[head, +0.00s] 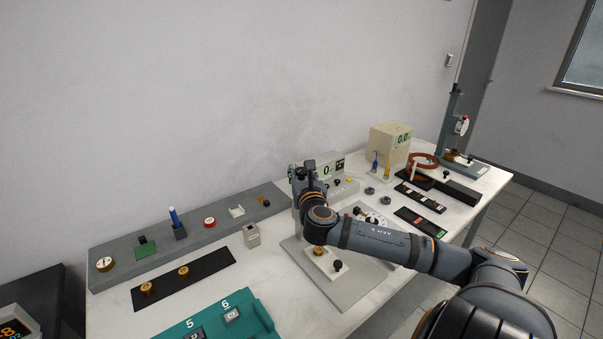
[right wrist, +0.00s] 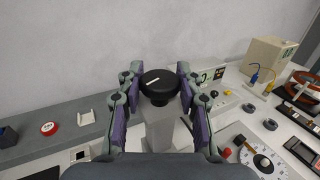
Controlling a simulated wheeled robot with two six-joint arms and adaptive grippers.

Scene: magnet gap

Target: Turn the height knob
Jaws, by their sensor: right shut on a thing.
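The height knob (right wrist: 159,88) is a black round cap with a white pointer line, on top of a grey column (right wrist: 165,128) in the right wrist view. My right gripper (right wrist: 158,77) has its two purple-padded fingers on either side of the knob and is shut on it. The white line points slightly up to the right. In the head view my right gripper (head: 303,171) is at the column's top, and the arm hides most of the knob and column. My left gripper is not in view.
A display box (head: 331,167) stands just behind. A round dial (right wrist: 263,163) is at lower right in the right wrist view. A beige meter (head: 390,142) and copper coil (head: 423,161) stand farther right. A grey shelf (head: 130,262) with small parts lies left. Space above the column is clear.

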